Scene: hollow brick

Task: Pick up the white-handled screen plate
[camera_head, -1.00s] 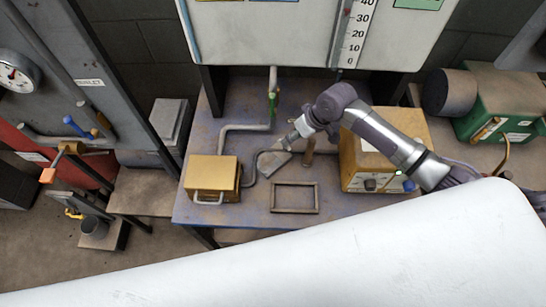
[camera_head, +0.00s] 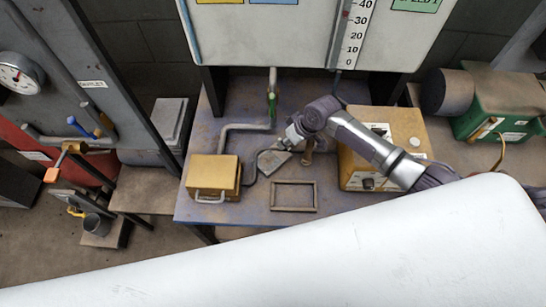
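A small grey, flat, tilted plate (camera_head: 272,161), which looks like the screen plate, is on the workbench near its middle. Its handle cannot be made out clearly; a pale patch shows where the plate meets my gripper. My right gripper (camera_head: 288,143) reaches in from the right and is at the plate's upper edge. The fingers are too small and too covered by the wrist to tell whether they are open or shut on it. My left gripper is not in view.
A brass box (camera_head: 213,173) with a pale front handle stands left of the plate. An empty rectangular frame (camera_head: 294,210) lies in front. A tan instrument box (camera_head: 405,125) stands behind my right arm. A bent pipe (camera_head: 245,127) rises behind. Bare bench (camera_head: 195,212) shows at front left.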

